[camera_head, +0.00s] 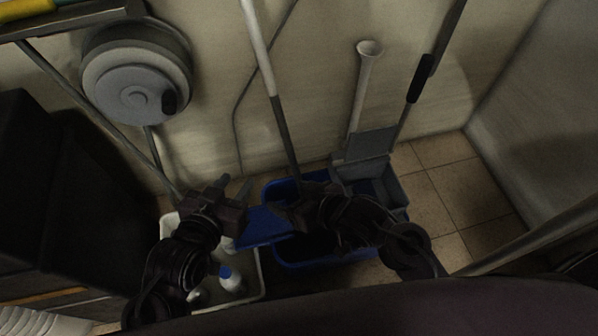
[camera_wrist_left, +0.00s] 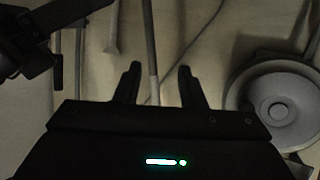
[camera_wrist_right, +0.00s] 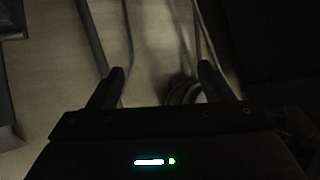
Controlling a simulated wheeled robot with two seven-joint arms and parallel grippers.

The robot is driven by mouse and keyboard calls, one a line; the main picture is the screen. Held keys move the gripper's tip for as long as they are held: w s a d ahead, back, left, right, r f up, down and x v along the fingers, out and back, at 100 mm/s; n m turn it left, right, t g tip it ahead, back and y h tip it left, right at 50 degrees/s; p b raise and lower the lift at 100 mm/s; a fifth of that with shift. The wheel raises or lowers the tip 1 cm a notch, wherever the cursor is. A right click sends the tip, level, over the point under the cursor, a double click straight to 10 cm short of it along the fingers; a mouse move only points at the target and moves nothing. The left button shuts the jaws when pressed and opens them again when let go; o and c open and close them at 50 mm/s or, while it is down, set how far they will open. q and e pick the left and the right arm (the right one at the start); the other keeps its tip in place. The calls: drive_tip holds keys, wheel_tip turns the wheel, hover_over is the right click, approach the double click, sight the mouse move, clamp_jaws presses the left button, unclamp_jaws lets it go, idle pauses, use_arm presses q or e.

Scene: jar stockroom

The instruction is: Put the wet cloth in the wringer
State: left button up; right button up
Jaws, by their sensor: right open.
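The wringer (camera_head: 363,157) is a grey part on the right end of a blue mop bucket (camera_head: 330,264) on the floor. A flat blue piece (camera_head: 262,229) shows between my grippers at the bucket's left side; I cannot tell whether it is the wet cloth or part of the bucket. My left gripper (camera_head: 235,184) is open and empty, left of the bucket; its spread fingers show in the left wrist view (camera_wrist_left: 160,82). My right gripper (camera_head: 283,213) is over the bucket, left of the wringer; its fingers are apart and empty in the right wrist view (camera_wrist_right: 162,82).
A pale bin (camera_head: 258,290) with bottles (camera_head: 231,279) stands left of the bucket. Mop handles (camera_head: 262,50) lean on the wall, and a round grey reel (camera_head: 134,85) hangs there. A dark cabinet (camera_head: 70,190) is at left. Tiled floor (camera_head: 460,200) at right is clear.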

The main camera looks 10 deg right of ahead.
wheel_tip(320, 180, up, 8)
drive_tip(key=d+t+h, duration=0.1)
drive_tip(key=t, duration=0.2)
drive_tip(key=shift+w+f+m, duration=0.2)
drive_tip(key=shift+m, duration=0.1)
